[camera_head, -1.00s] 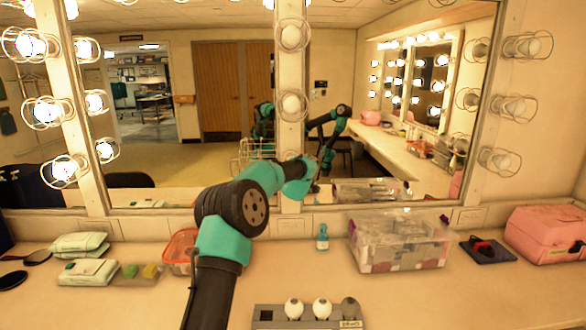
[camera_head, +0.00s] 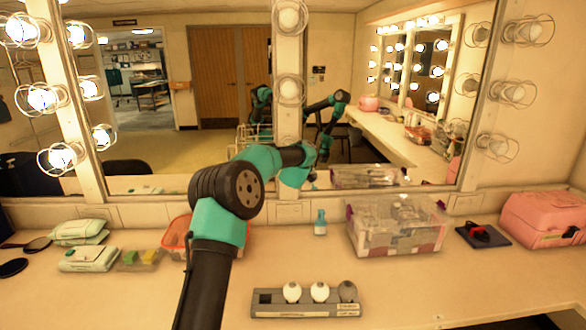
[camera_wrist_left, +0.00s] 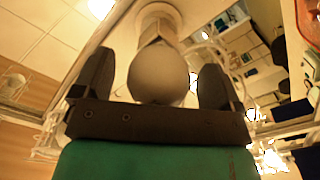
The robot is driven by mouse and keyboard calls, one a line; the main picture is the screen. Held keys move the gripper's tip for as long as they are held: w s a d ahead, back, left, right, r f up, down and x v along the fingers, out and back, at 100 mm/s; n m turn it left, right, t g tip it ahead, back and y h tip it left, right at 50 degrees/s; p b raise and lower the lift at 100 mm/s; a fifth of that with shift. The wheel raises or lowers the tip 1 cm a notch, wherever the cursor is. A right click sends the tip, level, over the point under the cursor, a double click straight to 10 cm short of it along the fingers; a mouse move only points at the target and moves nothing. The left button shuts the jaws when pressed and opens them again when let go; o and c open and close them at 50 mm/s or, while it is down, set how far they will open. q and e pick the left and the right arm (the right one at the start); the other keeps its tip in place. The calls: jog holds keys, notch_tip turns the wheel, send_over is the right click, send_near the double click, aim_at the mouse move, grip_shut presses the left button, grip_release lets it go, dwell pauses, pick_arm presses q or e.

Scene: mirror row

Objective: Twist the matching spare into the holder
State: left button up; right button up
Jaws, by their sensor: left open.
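My left arm reaches up to the middle mirror post in the head view, and its gripper is largely hidden behind my own arm there. In the left wrist view my left gripper (camera_wrist_left: 157,82) is open, with one finger on each side of a round, unlit bulb (camera_wrist_left: 158,72). The bulb sits in a pale holder (camera_wrist_left: 158,15); I cannot tell whether the fingers touch it. A grey spares rack (camera_head: 305,311) on the counter holds a white bulb (camera_head: 292,292), another white bulb (camera_head: 320,291) and a grey bulb (camera_head: 347,291). Its left slot is empty. My right gripper is out of view.
A clear plastic box (camera_head: 397,227), a small teal bottle (camera_head: 320,222) and an orange basket (camera_head: 178,237) stand behind the rack. A pink case (camera_head: 543,219) is at right. Wire-caged bulbs line the mirror posts. The counter right of the rack is clear.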

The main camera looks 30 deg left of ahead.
pick_arm(q)
jog(key=v, duration=1.6)
